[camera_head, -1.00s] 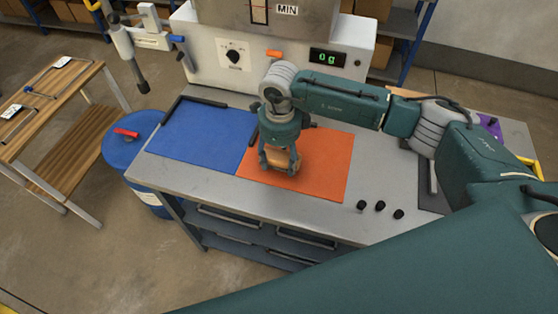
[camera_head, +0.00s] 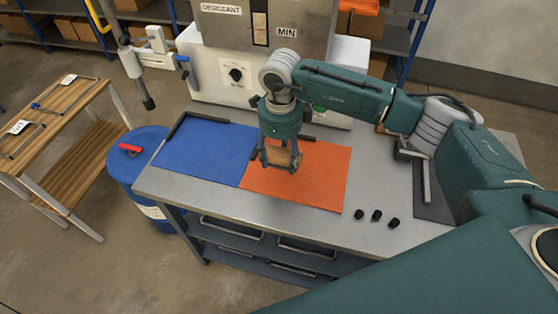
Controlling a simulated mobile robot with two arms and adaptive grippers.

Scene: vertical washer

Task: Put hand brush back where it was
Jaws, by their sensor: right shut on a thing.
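My right gripper (camera_head: 280,162) points down over the orange mat (camera_head: 322,180) on the workbench. It is shut on a small brown, wood-coloured thing (camera_head: 277,156), which looks like the hand brush. The fingers cover part of it and its bristles cannot be made out. It is at or just above the back left part of the orange mat; I cannot tell whether it touches. My left gripper is not in view.
A blue mat (camera_head: 207,148) lies left of the orange one, with dark bars along edges. A white machine (camera_head: 207,62) stands behind. Several black knobs (camera_head: 376,216) lie at the front right. A blue barrel (camera_head: 138,165) and wooden rack (camera_head: 75,95) stand left.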

